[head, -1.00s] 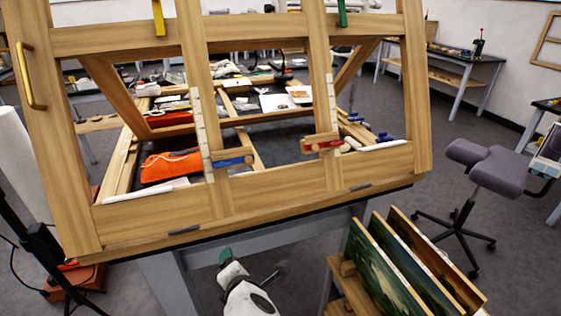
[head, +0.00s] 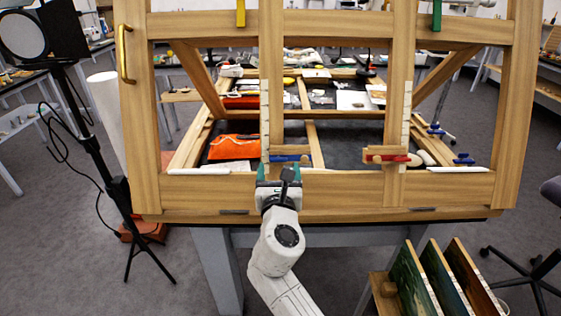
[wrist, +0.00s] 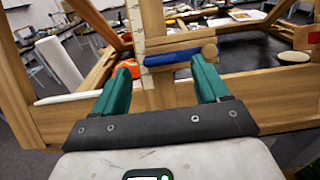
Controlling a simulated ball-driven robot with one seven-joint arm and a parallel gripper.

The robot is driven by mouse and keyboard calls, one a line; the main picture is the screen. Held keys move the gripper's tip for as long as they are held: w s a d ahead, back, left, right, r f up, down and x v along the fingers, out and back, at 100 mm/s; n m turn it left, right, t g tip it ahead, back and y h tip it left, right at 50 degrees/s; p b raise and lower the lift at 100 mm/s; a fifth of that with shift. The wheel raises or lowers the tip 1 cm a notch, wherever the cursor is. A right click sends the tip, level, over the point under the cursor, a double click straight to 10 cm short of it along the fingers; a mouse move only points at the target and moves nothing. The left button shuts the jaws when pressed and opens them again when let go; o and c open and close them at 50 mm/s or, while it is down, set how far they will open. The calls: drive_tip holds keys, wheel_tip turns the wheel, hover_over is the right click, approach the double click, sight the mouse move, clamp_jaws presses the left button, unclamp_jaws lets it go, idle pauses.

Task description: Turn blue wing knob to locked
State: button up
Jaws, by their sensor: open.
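The blue wing knob (head: 290,157) is a horizontal blue bar on a wooden block at the lower part of the frame's left upright. In the wrist view the blue knob (wrist: 172,57) lies roughly level, with a round wooden end to its right. My gripper (head: 279,172) is in front of the frame's lower rail, just below the knob in the head view. In the wrist view my gripper (wrist: 163,66) has its two green fingers spread, one toward each end of the knob, with nothing held between them. I cannot tell whether the fingers touch it.
A similar red knob (head: 392,158) sits on the right upright. Yellow (head: 240,12) and green (head: 436,14) pieces are on the top rail. A brass handle (head: 125,55) is at the left. Painted panels (head: 440,280) stand in a rack at lower right. A lamp stand (head: 95,150) is at left.

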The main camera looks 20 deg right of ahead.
sight(278, 161)
drive_tip(key=shift+x, duration=2)
drive_tip(key=c, duration=1.1)
drive_tip(key=shift+o, duration=0.2)
